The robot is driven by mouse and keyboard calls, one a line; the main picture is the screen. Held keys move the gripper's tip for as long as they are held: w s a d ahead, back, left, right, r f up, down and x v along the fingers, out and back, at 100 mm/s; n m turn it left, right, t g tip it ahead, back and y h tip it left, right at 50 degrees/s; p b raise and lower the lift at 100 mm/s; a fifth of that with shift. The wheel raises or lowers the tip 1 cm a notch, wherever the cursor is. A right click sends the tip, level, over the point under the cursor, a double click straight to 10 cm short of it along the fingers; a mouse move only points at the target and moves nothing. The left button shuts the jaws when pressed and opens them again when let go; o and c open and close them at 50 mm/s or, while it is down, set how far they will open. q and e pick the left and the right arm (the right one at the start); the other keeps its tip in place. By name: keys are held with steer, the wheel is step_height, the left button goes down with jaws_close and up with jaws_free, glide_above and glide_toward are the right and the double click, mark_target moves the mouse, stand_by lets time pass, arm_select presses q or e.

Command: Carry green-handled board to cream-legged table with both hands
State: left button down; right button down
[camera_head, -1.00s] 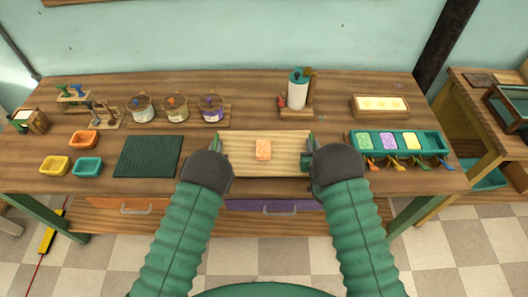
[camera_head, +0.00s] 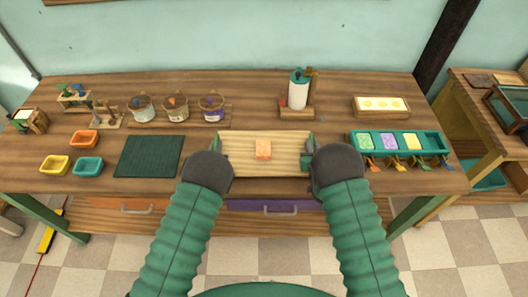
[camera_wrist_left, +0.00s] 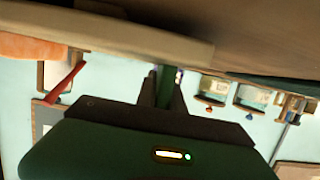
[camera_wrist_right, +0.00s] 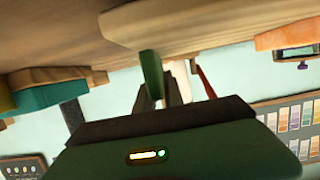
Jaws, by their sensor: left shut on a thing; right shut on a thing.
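The wooden board (camera_head: 235,160) is in the head view at the table's front middle, with an orange soap block (camera_head: 263,149) on it. My left gripper (camera_head: 219,148) is shut on the board's left green handle, which also shows between the fingers in the left wrist view (camera_wrist_left: 166,88). My right gripper (camera_head: 309,144) is shut on the right green handle, seen in the right wrist view (camera_wrist_right: 152,75). The board looks level; I cannot tell whether it is clear of the tabletop. A table with pale yellowish legs (camera_head: 437,206) stands at the right, partly cut off.
The board is over the green-legged workbench (camera_head: 250,100). A dark green mat (camera_head: 150,156) lies to its left. A teal tray of soap blocks (camera_head: 432,143) is close on its right. A white dispenser (camera_head: 298,92) stands behind. The side table holds a glass-topped case (camera_head: 508,106).

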steer(key=shift+r, duration=0.15)
stand_by(0.4)
